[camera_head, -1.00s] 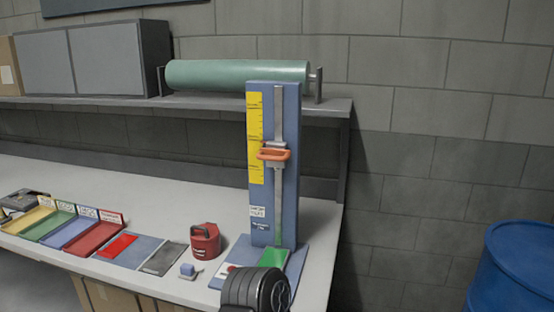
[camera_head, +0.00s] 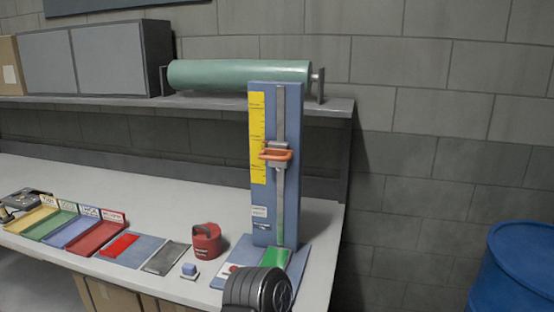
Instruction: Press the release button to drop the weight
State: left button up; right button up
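A blue upright drop stand (camera_head: 262,200) with a yellow scale (camera_head: 257,138) and a grey vertical rail stands on the workbench. A slider with an orange handle (camera_head: 275,155) sits partway up the rail. The stand's base carries a green pad (camera_head: 275,259) and a small red button (camera_head: 233,268) on a white plate at its left. A red weight (camera_head: 206,241) with a dark handle stands on the bench left of the stand. A black rounded part of my arm covers the front of the base. I see no gripper fingers.
Colored trays (camera_head: 96,238) and flat sample plates (camera_head: 131,250) lie along the bench's left front. A small blue block (camera_head: 189,269) sits near the front edge. A green roll (camera_head: 238,74) lies on the shelf behind. A blue barrel (camera_head: 518,268) stands at the right.

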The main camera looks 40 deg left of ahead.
pick_arm(q)
grip_shut()
dwell(0.8)
